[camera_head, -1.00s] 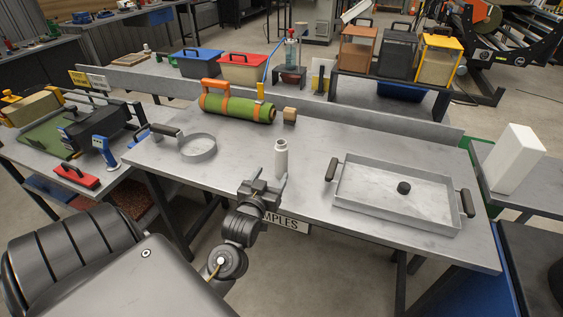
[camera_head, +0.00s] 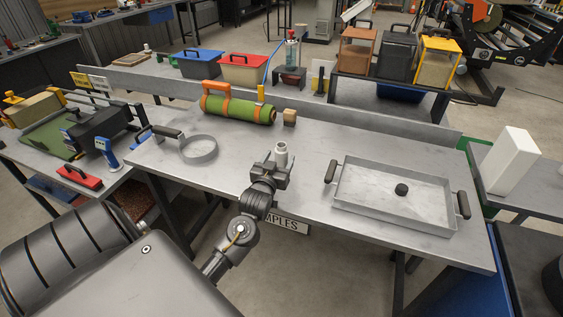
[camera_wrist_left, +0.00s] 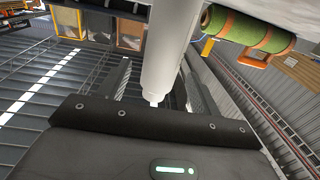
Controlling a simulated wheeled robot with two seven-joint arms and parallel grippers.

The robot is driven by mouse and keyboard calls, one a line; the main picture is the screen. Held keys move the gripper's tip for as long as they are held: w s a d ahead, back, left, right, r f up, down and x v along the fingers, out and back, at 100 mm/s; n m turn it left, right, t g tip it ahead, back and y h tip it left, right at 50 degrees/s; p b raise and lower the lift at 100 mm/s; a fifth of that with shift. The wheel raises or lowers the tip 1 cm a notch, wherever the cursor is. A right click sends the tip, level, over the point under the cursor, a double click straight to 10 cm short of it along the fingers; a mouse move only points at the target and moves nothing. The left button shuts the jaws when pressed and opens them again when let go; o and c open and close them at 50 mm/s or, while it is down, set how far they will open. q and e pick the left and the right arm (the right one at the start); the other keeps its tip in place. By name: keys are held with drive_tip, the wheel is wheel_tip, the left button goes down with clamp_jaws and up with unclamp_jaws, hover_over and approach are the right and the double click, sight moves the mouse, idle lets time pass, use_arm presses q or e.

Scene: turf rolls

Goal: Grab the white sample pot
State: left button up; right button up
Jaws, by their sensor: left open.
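The white sample pot (camera_head: 281,150) stands upright on the grey table, with its lower part hidden behind my left gripper in the head view. My left gripper (camera_head: 276,167) is at the near side of the pot, at its height. In the left wrist view the pot (camera_wrist_left: 171,50) reaches in between the two open fingers (camera_wrist_left: 157,92). The fingers stand on either side of it with a visible gap, and they are not shut on it. My right gripper is not in view.
The table around the pot is clear.

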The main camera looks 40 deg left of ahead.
use_arm(q)
drive_tip(key=x, duration=0.2)
drive_tip(key=shift+w, duration=0.35)
drive_tip(key=c, duration=1.1)
drive_tip(key=shift+c, duration=0.4)
drive_tip(key=shift+r, duration=0.15)
